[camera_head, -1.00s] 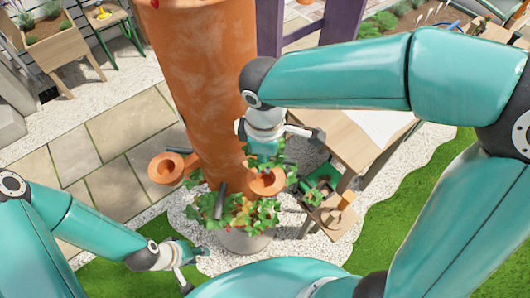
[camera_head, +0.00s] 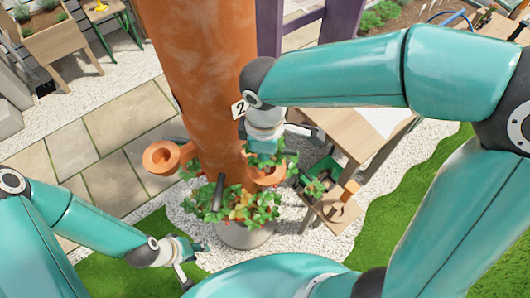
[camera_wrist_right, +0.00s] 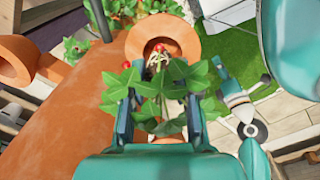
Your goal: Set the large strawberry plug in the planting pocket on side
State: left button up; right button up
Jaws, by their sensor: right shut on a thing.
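A strawberry plug with green leaves, pale roots and red berries (camera_wrist_right: 165,85) is between the fingers of my right gripper (camera_wrist_right: 163,115), which is shut on it. Its root end points into the mouth of a terracotta planting pocket (camera_wrist_right: 135,42) on the tower; I cannot tell how deep it sits. In the head view my right gripper (camera_head: 268,150) is above that pocket (camera_head: 270,176), partly hiding plug and pocket. My left gripper (camera_head: 190,259) is open and empty, low at the left of the planter base.
The terracotta tower (camera_head: 195,80) rises beside my right gripper. Another pocket (camera_head: 162,157) sticks out on its left, and leafy plants (camera_head: 235,204) ring its foot. Paving lies free at the left.

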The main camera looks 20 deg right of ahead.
jog(key=shift+f+b, duration=1)
jog(key=shift+f, duration=0.2)
jog(key=o, duration=0.8)
jog(key=shift+c, duration=0.2)
jog(key=o, duration=0.5)
jog(key=shift+o, duration=0.2)
notch_tip(320, 180, up, 9)
jog(key=p, duration=0.7)
jog(key=shift+p, duration=0.35)
